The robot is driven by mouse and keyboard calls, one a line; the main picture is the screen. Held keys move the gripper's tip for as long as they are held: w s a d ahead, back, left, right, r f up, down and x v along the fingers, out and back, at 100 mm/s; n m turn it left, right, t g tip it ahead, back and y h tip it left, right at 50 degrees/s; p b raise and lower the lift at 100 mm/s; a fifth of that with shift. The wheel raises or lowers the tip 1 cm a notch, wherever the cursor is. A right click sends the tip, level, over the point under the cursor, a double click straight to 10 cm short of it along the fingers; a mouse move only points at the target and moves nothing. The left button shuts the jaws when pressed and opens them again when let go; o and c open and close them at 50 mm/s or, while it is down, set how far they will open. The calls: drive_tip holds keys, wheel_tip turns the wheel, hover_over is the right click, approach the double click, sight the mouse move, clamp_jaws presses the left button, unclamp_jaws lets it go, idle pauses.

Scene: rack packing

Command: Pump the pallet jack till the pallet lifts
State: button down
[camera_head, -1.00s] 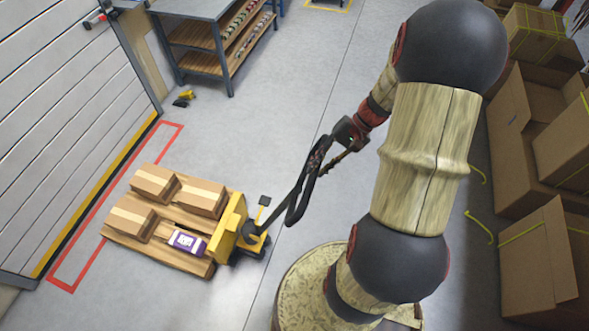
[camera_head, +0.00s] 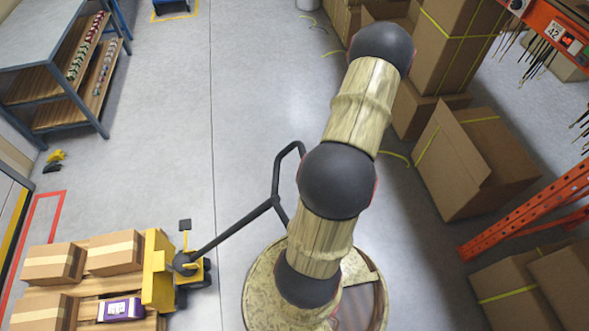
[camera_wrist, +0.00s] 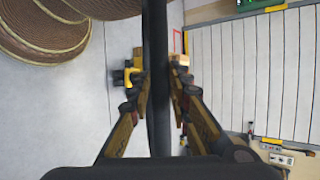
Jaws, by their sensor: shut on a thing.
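The yellow pallet jack (camera_head: 157,272) stands at the lower left of the head view. Its dark handle (camera_head: 237,226) slants up to the right from the pivot and ends in an open loop beside my arm. The wooden pallet (camera_head: 146,325) sits left of the jack; whether it clears the floor cannot be told. It carries several cardboard boxes (camera_head: 116,254) and a purple-and-white package (camera_head: 120,309). In the wrist view my gripper (camera_wrist: 160,85) has its fingers on both sides of the dark handle bar (camera_wrist: 155,40), shut on it. My arm hides the gripper in the head view.
A grey workbench (camera_head: 45,40) with shelves stands at the upper left. Cardboard boxes (camera_head: 470,165) and an orange rack (camera_head: 530,210) line the right. A small yellow tool (camera_head: 56,156) lies on the floor. The middle floor is clear.

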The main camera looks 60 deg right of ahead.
drive_tip(key=shift+s+d+f+b, duration=0.3)
drive_tip(key=shift+s+d+f, duration=0.2)
drive_tip(key=shift+s+f, duration=0.25)
drive_tip(key=shift+s+d+f+b, duration=0.25)
drive_tip(key=shift+s+d+f, duration=0.25)
drive_tip(key=shift+f, duration=0.35)
drive_tip(key=c, duration=1.7)
unclamp_jaws()
drive_tip(key=shift+o, duration=0.2)
drive_tip(key=v, duration=1.2)
drive_tip(key=shift+s+f, duration=0.15)
drive_tip(key=shift+f, duration=0.1)
